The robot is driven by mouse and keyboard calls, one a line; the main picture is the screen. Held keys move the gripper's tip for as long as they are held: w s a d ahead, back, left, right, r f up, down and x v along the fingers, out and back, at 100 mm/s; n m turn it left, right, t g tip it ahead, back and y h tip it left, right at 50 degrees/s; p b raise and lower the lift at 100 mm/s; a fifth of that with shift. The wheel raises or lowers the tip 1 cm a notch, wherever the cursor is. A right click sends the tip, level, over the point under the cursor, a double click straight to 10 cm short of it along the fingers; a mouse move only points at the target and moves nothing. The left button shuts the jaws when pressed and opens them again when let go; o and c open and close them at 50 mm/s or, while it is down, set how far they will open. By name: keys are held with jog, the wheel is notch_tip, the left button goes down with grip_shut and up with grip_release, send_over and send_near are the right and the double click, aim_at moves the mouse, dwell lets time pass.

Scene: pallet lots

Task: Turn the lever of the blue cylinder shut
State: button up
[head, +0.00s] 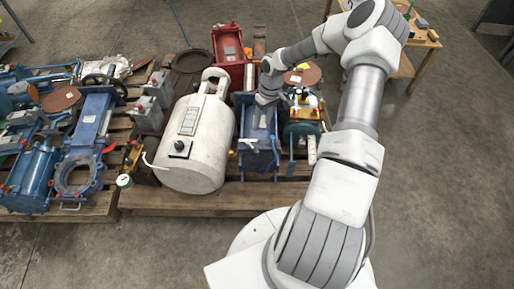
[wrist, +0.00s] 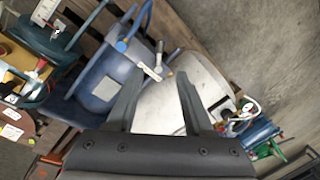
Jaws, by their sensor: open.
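A blue cylinder (head: 258,157) stands on the pallet, between a large white tank and a teal machine. In the wrist view the blue body (wrist: 103,85) lies left of my fingers, with a pale lever (wrist: 150,71) at its edge near the tank. The lever is small in the head view, and I cannot tell its exact angle. My gripper (wrist: 158,80) is open, with the lever just beyond the fingertips; I see no clear contact. In the head view my gripper (head: 266,98) is over the blue cylinder's far part and hides some of it.
The white tank (head: 195,145) stands close on the left, and the teal machine (head: 303,132) close on the right. A red box (head: 228,45) is behind. Other blue valves (head: 88,125) crowd the left pallet.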

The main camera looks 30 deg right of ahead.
aim_at(257, 150)
jog(key=a+f+b, duration=0.1)
jog(key=f, duration=0.3)
jog(key=f+b, duration=0.1)
jog(key=f, duration=0.4)
jog(key=a+f+b, duration=0.1)
jog(key=f, duration=0.4)
jog(key=shift+s+a+b, duration=0.3)
jog(key=shift+b, duration=0.1)
grip_shut()
dwell(0.5)
